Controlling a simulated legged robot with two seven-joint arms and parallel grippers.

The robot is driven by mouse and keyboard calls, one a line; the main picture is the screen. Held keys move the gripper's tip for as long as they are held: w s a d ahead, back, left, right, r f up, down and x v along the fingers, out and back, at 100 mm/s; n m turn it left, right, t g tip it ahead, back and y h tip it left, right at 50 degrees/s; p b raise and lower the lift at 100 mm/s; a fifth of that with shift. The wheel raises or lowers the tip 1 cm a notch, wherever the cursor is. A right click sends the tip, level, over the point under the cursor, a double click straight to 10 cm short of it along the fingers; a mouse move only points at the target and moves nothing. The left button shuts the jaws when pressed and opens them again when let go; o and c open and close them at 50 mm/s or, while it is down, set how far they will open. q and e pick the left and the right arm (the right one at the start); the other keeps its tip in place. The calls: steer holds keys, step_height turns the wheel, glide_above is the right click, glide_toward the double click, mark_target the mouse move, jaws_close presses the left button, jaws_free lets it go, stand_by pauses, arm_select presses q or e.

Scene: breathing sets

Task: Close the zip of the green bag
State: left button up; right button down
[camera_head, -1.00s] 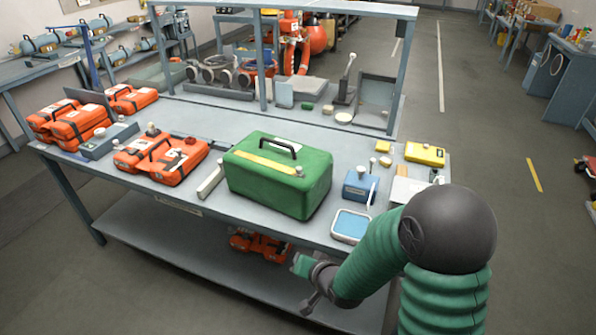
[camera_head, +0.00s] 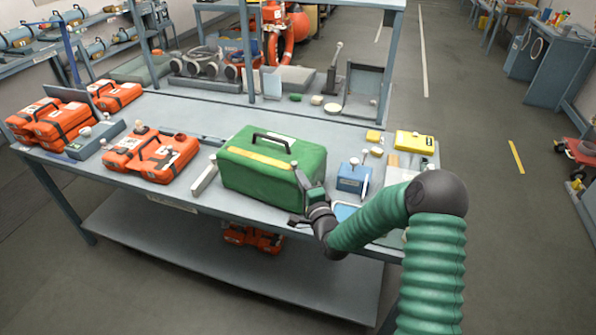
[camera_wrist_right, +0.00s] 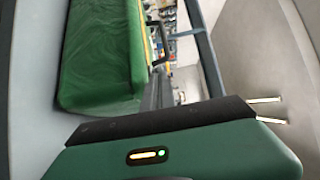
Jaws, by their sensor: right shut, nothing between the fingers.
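The green bag (camera_head: 262,182) stands on the grey workbench, with a black handle (camera_head: 273,137) on top. A yellow zip strip (camera_head: 255,156) runs along its upper front edge. The bag also fills the upper left of the right wrist view (camera_wrist_right: 98,60). My right gripper (camera_head: 299,172) is at the bag's right end, close to the right end of the zip strip. It is shut with nothing in it. The zip's pull is hidden or too small to tell near the gripper. My left gripper is out of view.
Orange cases (camera_head: 150,155) lie to the left of the bag on the workbench (camera_head: 215,125). A blue box (camera_head: 352,178) and a yellow case (camera_head: 414,143) are on its right. A shelf frame stands along the back. The floor in front is clear.

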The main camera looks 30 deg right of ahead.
mark_target(296, 166)
steer(key=shift+x, duration=1.15)
steer(key=shift+w+d, duration=0.15)
steer(key=shift+w, duration=0.1)
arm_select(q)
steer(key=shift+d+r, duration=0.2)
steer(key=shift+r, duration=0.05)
arm_select(e)
steer(key=shift+d, duration=0.15)
